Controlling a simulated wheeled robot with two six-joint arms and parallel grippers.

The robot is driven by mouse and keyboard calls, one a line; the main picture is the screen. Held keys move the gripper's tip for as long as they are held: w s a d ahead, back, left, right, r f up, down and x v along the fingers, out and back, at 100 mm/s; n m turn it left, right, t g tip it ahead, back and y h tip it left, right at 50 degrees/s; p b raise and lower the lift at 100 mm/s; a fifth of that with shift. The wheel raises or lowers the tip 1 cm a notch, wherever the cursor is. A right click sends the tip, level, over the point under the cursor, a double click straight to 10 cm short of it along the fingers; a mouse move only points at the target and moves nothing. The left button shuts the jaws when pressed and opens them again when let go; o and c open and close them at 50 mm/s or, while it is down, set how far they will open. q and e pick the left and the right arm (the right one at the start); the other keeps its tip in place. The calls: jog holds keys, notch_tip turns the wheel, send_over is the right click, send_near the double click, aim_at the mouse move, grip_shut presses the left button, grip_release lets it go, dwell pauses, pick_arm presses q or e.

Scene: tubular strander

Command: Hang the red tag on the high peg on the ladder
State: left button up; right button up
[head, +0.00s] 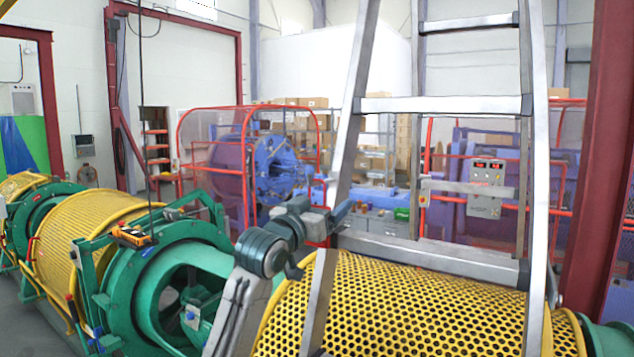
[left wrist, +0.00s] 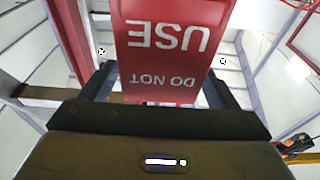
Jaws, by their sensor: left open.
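The red tag (left wrist: 172,50) fills the upper middle of the left wrist view, its white "DO NOT USE" lettering upside down. It lies between the two fingers of my left gripper (left wrist: 160,88), which is open, with a finger on each side. Whether either finger touches the tag is not clear. In the head view my left gripper (head: 338,213) is beside the left rail of the metal ladder (head: 352,120); I cannot make out the tag there. The high peg cannot be made out in either view. My right gripper is not in view.
A yellow perforated guard (head: 400,305) lies below and behind the ladder's lower part. A green ring housing (head: 130,295) and an orange handheld device (head: 132,236) are at left. A red steel column (head: 605,150) stands at right. Red-framed machinery (head: 250,155) is behind.

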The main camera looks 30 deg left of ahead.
pick_arm(q)
jog(key=shift+s, duration=0.1)
jog(key=b+v, duration=0.2)
jog(key=v, duration=0.7)
dwell(0.8)
